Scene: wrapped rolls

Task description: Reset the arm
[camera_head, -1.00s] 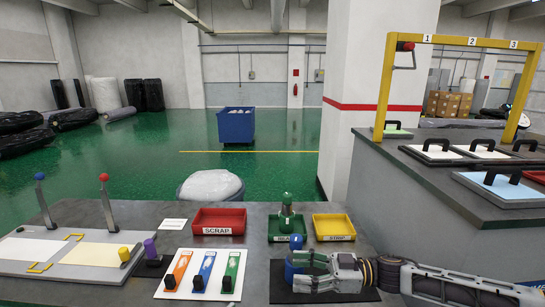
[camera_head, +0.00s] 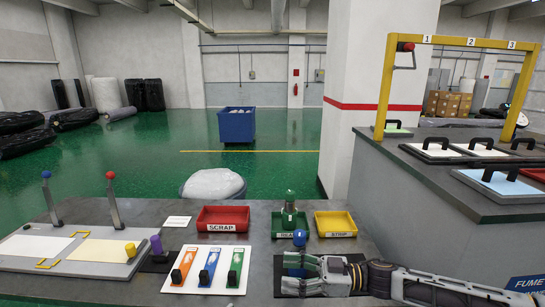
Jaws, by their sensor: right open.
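My right gripper (camera_head: 303,273) comes in from the right at the table's front edge. It is open, with its fingers pointing left over a dark mat (camera_head: 293,262). A blue round-topped object (camera_head: 299,238) shows just behind the fingers. My left gripper is not in view.
Behind the gripper stand a red scrap tray (camera_head: 223,218), a green tray (camera_head: 279,232) holding a green bottle-like object (camera_head: 289,214), and a yellow tray (camera_head: 335,223). A slider panel (camera_head: 210,269) lies left. A grey counter (camera_head: 455,180) stands right.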

